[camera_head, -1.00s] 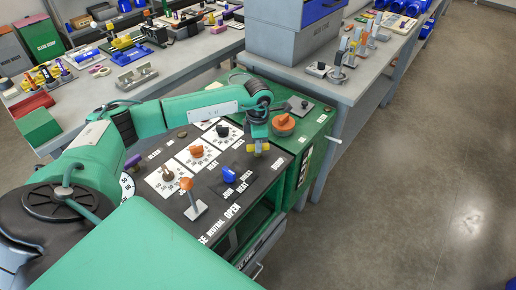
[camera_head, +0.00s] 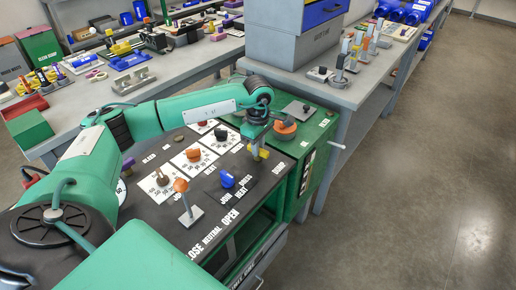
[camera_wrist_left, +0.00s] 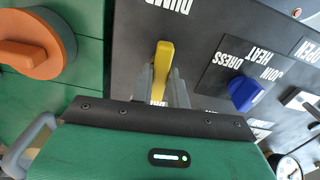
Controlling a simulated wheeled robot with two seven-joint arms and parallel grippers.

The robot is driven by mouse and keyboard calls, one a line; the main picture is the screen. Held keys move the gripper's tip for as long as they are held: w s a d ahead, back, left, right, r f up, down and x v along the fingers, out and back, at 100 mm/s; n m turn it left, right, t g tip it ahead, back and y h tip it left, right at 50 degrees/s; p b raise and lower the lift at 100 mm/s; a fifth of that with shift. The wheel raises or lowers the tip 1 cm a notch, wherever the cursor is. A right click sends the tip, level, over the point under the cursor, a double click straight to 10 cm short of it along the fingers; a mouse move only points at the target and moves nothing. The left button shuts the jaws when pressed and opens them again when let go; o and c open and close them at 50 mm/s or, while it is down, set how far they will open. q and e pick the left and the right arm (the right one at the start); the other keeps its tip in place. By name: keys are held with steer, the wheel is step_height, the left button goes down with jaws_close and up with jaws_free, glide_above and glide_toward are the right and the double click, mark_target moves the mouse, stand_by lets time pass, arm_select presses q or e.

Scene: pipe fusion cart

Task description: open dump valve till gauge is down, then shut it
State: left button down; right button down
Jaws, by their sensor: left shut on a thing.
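The dump valve's yellow handle (camera_head: 263,154) is at the right end of the dark panel top, largely covered by my left gripper (camera_head: 257,149). In the left wrist view, the yellow handle (camera_wrist_left: 164,58) stands between the two grey fingers of my left gripper (camera_wrist_left: 162,78), which are shut on it. The DUMP lettering is beside it. A round white gauge (camera_wrist_left: 288,168) shows partly at the lower right of the wrist view; its reading is too small to tell. In the head view the gauge (camera_head: 121,190) is mostly hidden behind my left arm. My right gripper is not in view.
A blue knob (camera_head: 228,180) and an orange-topped lever (camera_head: 183,188) are on the panel. An orange knob (camera_head: 285,128) is on the green cabinet behind the handle. Several dial knobs lie under my left arm. A grey bench (camera_head: 355,98) stands behind; the floor at right is clear.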

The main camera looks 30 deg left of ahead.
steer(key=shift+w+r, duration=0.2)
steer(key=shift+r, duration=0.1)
arm_select(q)
steer(key=c, duration=1.4)
jaws_free()
steer(key=shift+o, duration=0.2)
steer(key=shift+r, duration=0.15)
